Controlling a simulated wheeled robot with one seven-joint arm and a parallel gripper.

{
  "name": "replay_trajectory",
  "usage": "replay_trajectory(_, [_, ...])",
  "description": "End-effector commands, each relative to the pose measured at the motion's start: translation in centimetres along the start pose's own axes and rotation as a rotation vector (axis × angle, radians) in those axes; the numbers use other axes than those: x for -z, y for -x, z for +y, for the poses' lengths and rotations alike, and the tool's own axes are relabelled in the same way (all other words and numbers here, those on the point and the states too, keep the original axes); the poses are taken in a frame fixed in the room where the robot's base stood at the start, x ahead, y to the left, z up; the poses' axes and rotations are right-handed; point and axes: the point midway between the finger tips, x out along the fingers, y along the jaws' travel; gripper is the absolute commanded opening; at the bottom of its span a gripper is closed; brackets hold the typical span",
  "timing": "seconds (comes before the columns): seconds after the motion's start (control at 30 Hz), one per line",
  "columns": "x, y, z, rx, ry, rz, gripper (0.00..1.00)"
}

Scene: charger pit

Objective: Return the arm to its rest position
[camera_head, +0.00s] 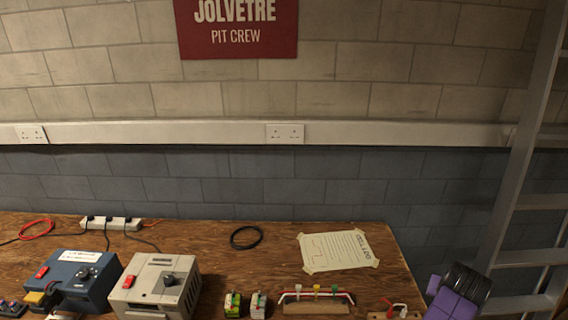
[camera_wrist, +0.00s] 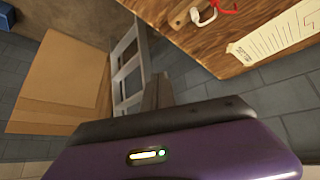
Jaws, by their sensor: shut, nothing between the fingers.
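My gripper (camera_wrist: 158,88) shows in the wrist view beyond its purple housing, its dark fingers together with nothing between them. It hangs clear of the wooden bench (camera_wrist: 190,45), off the bench's edge, and touches nothing that I can see. In the head view, purple and black parts of my arm stand at the lower right, beside the bench's right end. The fingers cannot be made out there.
A metal ladder (camera_head: 512,200) leans at the right, close to my arm. The bench (camera_head: 200,240) holds a blue box (camera_head: 85,280), a grey box (camera_head: 157,285), a taped paper (camera_head: 338,251) and a wired wooden block (camera_head: 315,304). Cardboard-coloured panels (camera_wrist: 62,80) show in the wrist view.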

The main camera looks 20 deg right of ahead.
Motion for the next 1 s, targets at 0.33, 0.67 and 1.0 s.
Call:
replay_trajectory(0.33, [13.4,9.1,4.2,-0.071,0.205,0.739,0.00])
replay_trajectory(0.67, [9.6,17.7,-0.8,0.130,0.448,1.130,0.00])
replay_trajectory(1.0, [-4.2,23.2,-4.3,0.477,0.590,1.229,0.00])
